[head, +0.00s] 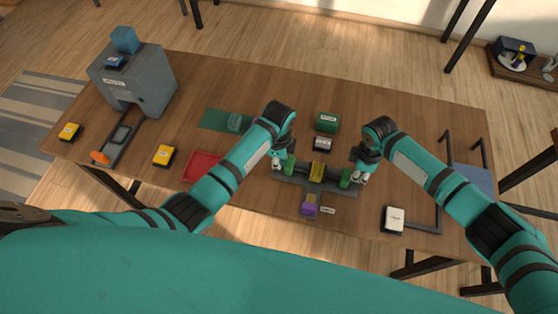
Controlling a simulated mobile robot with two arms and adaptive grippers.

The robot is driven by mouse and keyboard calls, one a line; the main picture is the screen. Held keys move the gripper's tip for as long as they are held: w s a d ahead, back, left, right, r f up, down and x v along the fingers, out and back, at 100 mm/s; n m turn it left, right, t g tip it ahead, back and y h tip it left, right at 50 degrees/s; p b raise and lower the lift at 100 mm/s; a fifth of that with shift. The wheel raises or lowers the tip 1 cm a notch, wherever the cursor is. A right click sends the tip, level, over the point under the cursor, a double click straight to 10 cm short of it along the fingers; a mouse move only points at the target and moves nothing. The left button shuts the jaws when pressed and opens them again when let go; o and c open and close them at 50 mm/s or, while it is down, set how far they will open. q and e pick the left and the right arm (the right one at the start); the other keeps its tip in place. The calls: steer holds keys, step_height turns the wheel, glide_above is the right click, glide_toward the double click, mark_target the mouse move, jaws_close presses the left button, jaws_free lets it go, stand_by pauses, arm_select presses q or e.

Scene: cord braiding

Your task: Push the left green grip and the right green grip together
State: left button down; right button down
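The left green grip (290,164) and the right green grip (345,178) stand at the two ends of a dark fixture (300,180) on the table. A yellow and black piece (319,171) sits between them, with a gap on each side. My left gripper (277,163) is at the outer left side of the left green grip. My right gripper (361,177) is at the outer right side of the right green grip. Both are close to the grips; contact cannot be made out. The fingers are too small to tell open from shut.
A purple block (309,207) sits at the fixture's front. A red tray (202,167) lies left, a white-topped block (394,219) right. A grey machine (150,80) stands far left.

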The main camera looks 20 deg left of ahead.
arm_select(q)
steer(key=shift+d+r, duration=0.1)
steer(key=shift+d, duration=0.25)
arm_select(e)
steer(key=shift+s+a, duration=0.1)
steer(key=shift+a, duration=0.5)
arm_select(q)
steer(key=shift+a, duration=0.2)
arm_select(e)
steer(key=shift+d+r, duration=0.1)
steer(key=shift+d, duration=0.25)
arm_select(q)
steer(key=shift+a, duration=0.1)
arm_select(e)
step_height(320, 180, up, 7)
steer(key=shift+d, duration=0.4)
